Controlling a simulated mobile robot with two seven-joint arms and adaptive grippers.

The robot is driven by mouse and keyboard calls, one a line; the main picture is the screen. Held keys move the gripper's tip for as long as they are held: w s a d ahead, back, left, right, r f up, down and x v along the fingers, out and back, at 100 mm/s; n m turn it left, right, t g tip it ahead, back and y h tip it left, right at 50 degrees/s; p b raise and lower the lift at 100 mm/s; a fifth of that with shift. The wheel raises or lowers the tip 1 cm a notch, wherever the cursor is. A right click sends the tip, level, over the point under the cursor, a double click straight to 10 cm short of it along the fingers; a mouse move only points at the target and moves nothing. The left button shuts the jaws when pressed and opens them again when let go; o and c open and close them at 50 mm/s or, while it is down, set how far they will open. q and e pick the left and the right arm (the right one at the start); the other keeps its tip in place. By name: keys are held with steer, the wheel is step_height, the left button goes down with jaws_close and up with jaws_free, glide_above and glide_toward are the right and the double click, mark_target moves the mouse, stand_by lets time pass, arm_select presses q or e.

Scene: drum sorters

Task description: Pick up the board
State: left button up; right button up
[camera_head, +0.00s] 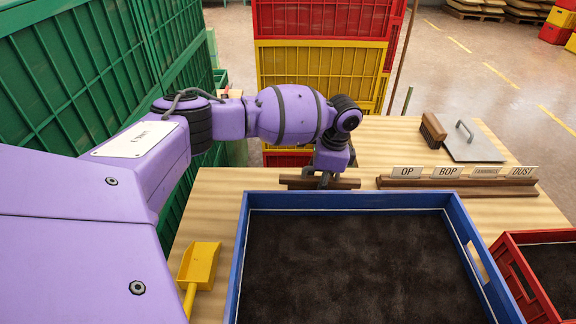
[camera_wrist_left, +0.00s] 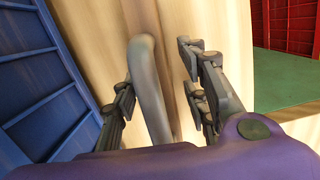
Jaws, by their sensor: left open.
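A narrow brown wooden board (camera_head: 348,184) lies on the pale wooden table, just behind the blue-rimmed tray (camera_head: 345,200). My left gripper (camera_head: 326,180) is over this board, pointing down, and hides part of it. In the left wrist view my left gripper (camera_wrist_left: 162,92) is open, with a grey curved handle (camera_wrist_left: 150,85) between its fingers. A gap shows between the handle and the right-hand fingers; contact on the other side is unclear. My right gripper is in neither view.
Dark material fills the tray. A brown rack (camera_head: 460,188) with label cards stands right of the board. A brush (camera_head: 433,130) and a grey plate with a handle (camera_head: 475,145) lie behind it. A yellow scoop (camera_head: 200,265) lies left; a red crate (camera_head: 520,285) stands right.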

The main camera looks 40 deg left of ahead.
arm_select(q)
jaws_close()
steer(key=shift+r, duration=0.1)
steer(key=shift+w, duration=0.1)
